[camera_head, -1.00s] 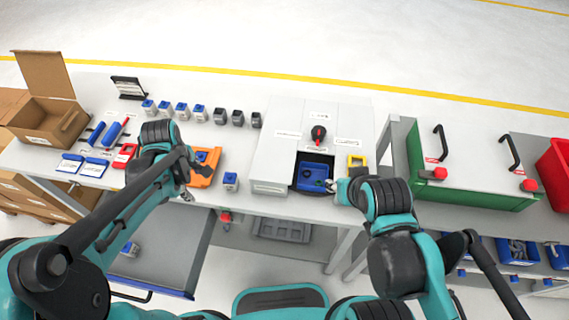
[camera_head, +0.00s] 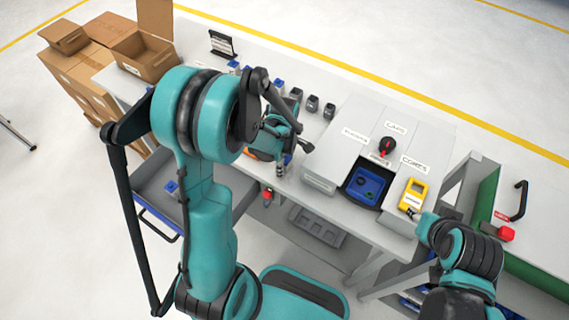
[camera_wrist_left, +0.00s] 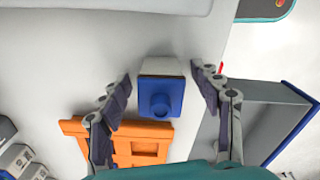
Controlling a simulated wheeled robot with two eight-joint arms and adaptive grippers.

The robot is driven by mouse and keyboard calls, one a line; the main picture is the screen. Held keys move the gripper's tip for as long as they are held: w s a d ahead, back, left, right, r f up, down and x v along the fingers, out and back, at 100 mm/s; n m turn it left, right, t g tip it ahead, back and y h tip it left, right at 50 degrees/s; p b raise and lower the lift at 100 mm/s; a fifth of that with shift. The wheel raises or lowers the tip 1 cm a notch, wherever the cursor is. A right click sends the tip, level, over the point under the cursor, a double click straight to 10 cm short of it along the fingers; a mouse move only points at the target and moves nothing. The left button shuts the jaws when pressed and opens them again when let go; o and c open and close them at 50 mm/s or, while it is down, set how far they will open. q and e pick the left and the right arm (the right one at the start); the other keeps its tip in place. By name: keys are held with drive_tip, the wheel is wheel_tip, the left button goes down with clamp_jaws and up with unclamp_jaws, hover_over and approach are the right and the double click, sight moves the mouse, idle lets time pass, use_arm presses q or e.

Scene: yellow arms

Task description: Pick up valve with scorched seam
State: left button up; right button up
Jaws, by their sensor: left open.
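A grey-white valve with a blue cap (camera_wrist_left: 160,92) stands between the fingers of my left gripper (camera_wrist_left: 161,74) in the left wrist view. The fingers are open, with gaps on both sides of it. In the head view my left gripper (camera_head: 284,150) is over the table's front edge and largely hides this valve. No scorched seam can be made out. Several other valves (camera_head: 312,103) stand in a row behind it, some dark-topped. My right gripper (camera_head: 414,213) is beside the yellow device; its fingers are too small to judge.
An orange fixture (camera_wrist_left: 140,143) lies close to the valve. A grey cabinet (camera_head: 345,135) with a blue bin (camera_head: 368,186) stands to the right. A yellow device (camera_head: 414,194) is at the cabinet's right.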

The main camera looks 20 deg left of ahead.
use_arm(q)
drive_tip(key=c, duration=1.4)
